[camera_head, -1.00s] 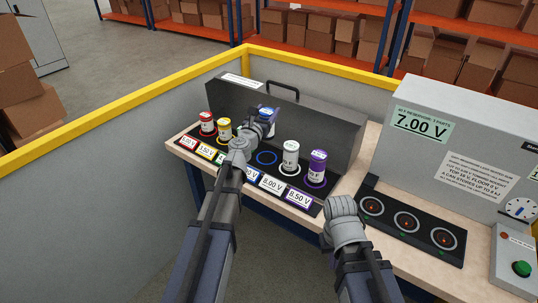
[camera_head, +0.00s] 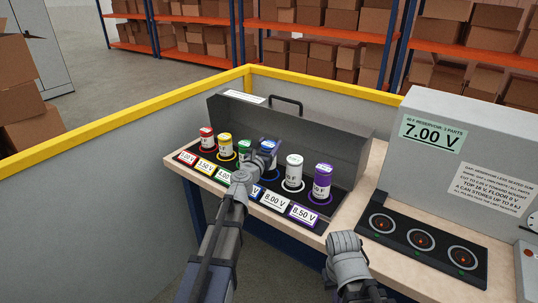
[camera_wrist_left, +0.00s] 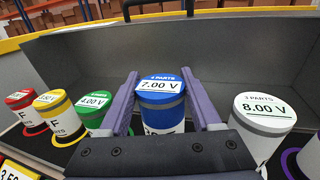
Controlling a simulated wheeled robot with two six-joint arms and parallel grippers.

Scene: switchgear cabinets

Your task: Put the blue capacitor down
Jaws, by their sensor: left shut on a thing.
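The blue capacitor (camera_head: 268,146), its top labelled 7.00 V, stands upright in the rack between the green capacitor (camera_head: 245,148) and the white capacitor (camera_head: 293,170). My left gripper (camera_head: 264,154) is shut on it. In the left wrist view the blue capacitor (camera_wrist_left: 162,100) sits between the two purple fingers (camera_wrist_left: 162,112).
Red (camera_head: 207,138), yellow (camera_head: 225,145) and purple (camera_head: 321,183) capacitors stand in ringed places in the rack. A dark panel (camera_head: 420,240) with three round sockets lies at the right, before the grey 7.00 V box (camera_head: 440,160). The rack's dark wall (camera_head: 300,130) rises behind.

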